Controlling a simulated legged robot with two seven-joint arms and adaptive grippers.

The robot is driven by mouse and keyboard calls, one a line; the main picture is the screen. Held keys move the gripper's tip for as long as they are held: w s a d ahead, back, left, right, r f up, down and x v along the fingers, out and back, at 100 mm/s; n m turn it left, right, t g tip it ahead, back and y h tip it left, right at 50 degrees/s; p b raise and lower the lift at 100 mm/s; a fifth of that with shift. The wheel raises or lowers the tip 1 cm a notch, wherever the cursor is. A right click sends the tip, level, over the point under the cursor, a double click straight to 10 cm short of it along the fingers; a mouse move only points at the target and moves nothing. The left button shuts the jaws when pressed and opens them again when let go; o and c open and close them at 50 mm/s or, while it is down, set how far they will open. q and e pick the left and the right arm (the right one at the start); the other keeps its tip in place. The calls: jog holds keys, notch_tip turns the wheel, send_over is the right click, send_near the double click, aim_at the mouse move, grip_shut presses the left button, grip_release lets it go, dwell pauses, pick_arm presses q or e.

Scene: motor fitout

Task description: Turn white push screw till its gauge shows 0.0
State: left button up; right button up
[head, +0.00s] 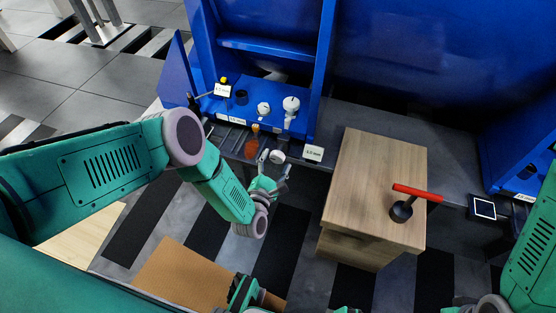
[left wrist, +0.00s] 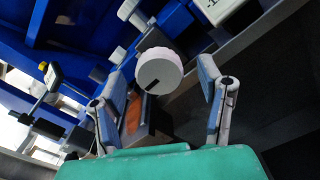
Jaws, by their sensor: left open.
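The white push screw (head: 277,157) has a round white knob at the front edge of the blue machine's bench. In the left wrist view the knob (left wrist: 159,72) faces me, with a black mark on its lower rim. My left gripper (head: 275,166) is open at the knob. In the left wrist view its two fingers (left wrist: 162,82) stand on either side of the knob, with a gap visible on the right. A small white gauge sign (head: 313,153) stands right of the knob; it seems to read 1.0 mm. Only its edge (left wrist: 217,9) shows in the wrist view. My right gripper cannot be made out.
An orange-brown part (head: 252,147) sits just left of the knob. Two more white knobs (head: 291,104) (head: 263,108) and another gauge sign (head: 222,90) are farther back. A wooden cabinet (head: 374,165) with a red-handled tool (head: 416,193) stands to the right.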

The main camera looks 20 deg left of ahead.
pick_arm(q)
jog(key=shift+w, duration=1)
jog(key=c, duration=1.2)
jog(key=shift+o, duration=0.2)
jog(key=shift+s+m, duration=0.1)
jog(key=shift+m, duration=0.2)
